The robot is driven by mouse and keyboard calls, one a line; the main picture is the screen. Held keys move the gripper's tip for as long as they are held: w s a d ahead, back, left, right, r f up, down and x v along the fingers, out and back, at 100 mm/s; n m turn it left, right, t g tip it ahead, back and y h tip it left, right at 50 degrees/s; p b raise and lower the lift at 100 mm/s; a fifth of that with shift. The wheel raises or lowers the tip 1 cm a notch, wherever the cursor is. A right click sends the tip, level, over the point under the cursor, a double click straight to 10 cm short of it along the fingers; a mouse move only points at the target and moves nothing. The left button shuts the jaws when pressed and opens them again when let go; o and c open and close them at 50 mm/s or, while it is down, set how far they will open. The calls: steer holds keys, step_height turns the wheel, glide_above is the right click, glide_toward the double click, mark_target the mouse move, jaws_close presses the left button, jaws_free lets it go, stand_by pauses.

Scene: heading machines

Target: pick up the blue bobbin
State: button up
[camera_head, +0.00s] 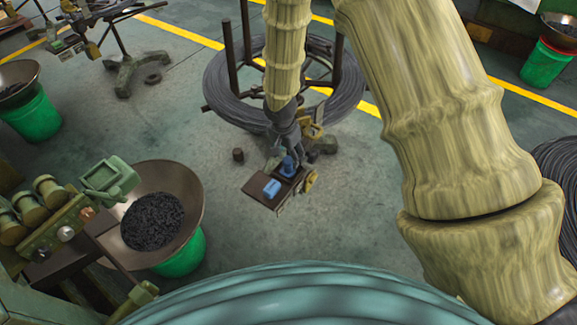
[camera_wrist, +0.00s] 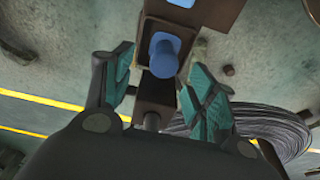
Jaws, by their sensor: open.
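The blue bobbin (camera_head: 288,166) stands on a small brown stand in the head view, right at the end of my arm. In the wrist view the blue bobbin (camera_wrist: 164,56) is a rounded blue piece seen end-on, over a brown open-topped box. My gripper (camera_wrist: 160,68) is open, with one teal-padded finger on each side of the bobbin and a gap to each finger visible. In the head view my gripper (camera_head: 302,142) is small and partly merged with dark parts near the bobbin, so its fingers are hard to make out.
A light blue block (camera_head: 271,187) lies on the brown stand (camera_head: 263,198) beside the bobbin. A large wire coil (camera_head: 225,95) on a dark frame is close behind. A bowl of dark pieces (camera_head: 154,222) and a green machine (camera_head: 110,179) stand left. Grey floor lies between.

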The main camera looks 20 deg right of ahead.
mark_target(288, 159)
steer(key=shift+w+d+f+p, duration=0.1)
steer(key=shift+w+f+p, duration=0.05)
steer(key=shift+f, duration=0.7)
steer(key=shift+w+a+f+p, duration=0.1)
steer(key=shift+w+f+p, duration=0.1)
steer(key=shift+f, duration=0.7)
steer(key=shift+w+d+f+p, duration=0.1)
steer(key=shift+w+f, duration=0.05)
steer(key=shift+f, duration=0.7)
steer(key=c, duration=1.2)
